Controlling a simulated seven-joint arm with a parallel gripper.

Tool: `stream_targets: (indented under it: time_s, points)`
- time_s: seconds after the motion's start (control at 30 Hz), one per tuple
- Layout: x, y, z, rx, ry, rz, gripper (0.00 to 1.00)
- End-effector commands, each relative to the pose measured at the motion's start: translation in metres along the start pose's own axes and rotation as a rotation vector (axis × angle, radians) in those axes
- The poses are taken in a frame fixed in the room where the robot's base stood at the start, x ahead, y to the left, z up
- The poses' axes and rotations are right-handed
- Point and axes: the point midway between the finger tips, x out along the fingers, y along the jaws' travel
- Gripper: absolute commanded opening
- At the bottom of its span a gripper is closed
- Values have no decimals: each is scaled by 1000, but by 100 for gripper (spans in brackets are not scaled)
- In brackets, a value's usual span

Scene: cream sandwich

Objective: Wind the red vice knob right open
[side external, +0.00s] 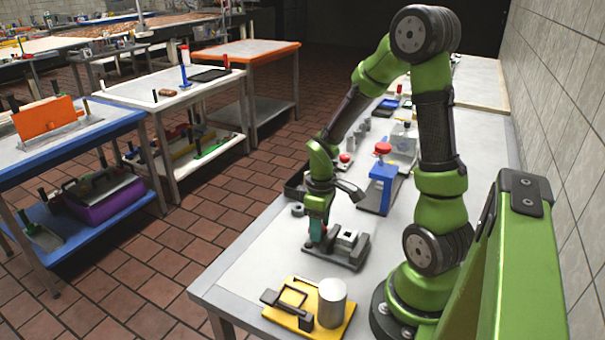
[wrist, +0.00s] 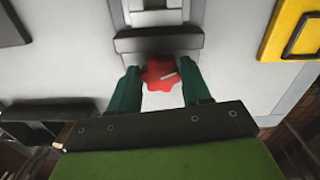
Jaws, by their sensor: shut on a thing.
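The red vice knob (wrist: 160,75) is a lobed red knob with a pale mark, near the middle of the wrist view. It sits at the end of the grey vice (wrist: 158,42). My gripper (wrist: 160,85) has its two green fingers on either side of the knob and is shut on it. In the side external view the vice (side external: 345,248) stands on the bench, and my gripper (side external: 316,232) points down at its left end. The knob is mostly hidden there by the fingers.
A yellow fixture (side external: 330,305) with a pale cylinder (side external: 332,302) stands in front of the vice. A blue block with a red top (side external: 382,175) stands behind it. The light bench top (side external: 255,260) is bare to the left.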

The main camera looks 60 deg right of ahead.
Motion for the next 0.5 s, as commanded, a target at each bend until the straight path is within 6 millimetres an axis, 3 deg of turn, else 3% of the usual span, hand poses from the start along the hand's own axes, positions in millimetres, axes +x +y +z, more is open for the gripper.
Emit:
stream_targets:
  time_s: [0.5]
  points:
    - [-1,1,0,-141,1,1,17]
